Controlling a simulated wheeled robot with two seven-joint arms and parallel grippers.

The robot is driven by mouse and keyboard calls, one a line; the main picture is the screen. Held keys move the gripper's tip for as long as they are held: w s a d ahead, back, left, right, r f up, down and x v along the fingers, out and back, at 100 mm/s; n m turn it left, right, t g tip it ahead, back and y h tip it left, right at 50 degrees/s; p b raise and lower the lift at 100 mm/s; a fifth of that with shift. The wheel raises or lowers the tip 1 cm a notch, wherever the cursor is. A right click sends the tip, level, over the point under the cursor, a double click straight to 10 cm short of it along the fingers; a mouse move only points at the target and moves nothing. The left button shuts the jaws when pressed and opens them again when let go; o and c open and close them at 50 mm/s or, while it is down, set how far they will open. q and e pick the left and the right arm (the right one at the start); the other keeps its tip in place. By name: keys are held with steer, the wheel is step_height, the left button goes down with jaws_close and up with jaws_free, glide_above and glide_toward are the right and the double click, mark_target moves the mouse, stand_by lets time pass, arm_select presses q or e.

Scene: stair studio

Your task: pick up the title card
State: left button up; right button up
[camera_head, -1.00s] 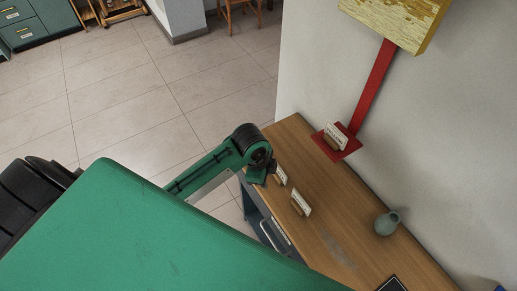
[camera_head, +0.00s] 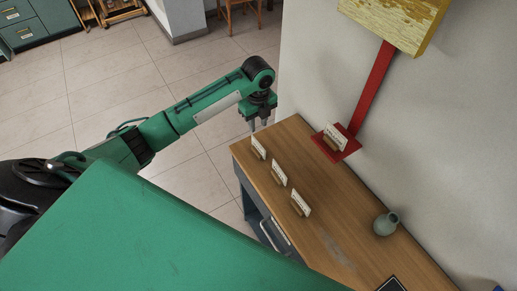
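Several small white title cards in wooden holders are in view, and I cannot tell which one the task means. Three stand in a slanting row on the wooden cabinet top: the far card (camera_head: 258,147), the middle card (camera_head: 280,174) and the near card (camera_head: 301,203). Another card (camera_head: 336,136) stands on the red shelf (camera_head: 347,153) by the wall. My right gripper is not in view.
The wooden cabinet top (camera_head: 325,235) also bears a grey-green vase (camera_head: 385,223) and a dark framed item (camera_head: 392,285). A red post (camera_head: 373,85) rises from the shelf to a yellow block (camera_head: 398,20). Tiled floor (camera_head: 120,85) is open at left.

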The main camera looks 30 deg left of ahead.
arm_select(q)
steer(key=p, duration=0.1)
glide_above(259, 150)
steer(key=f, duration=0.6)
steer(key=shift+w+a+f, duration=0.15)
steer(key=shift+w+a, duration=0.15)
steer(key=shift+a, duration=0.05)
step_height(259, 150, down, 5)
steer(key=shift+d+r+p, duration=0.1)
steer(key=shift+r+p, duration=0.05)
steer(key=shift+p, duration=1)
steer(key=shift+f, duration=0.3)
steer(key=shift+f, duration=0.2)
jaws_close()
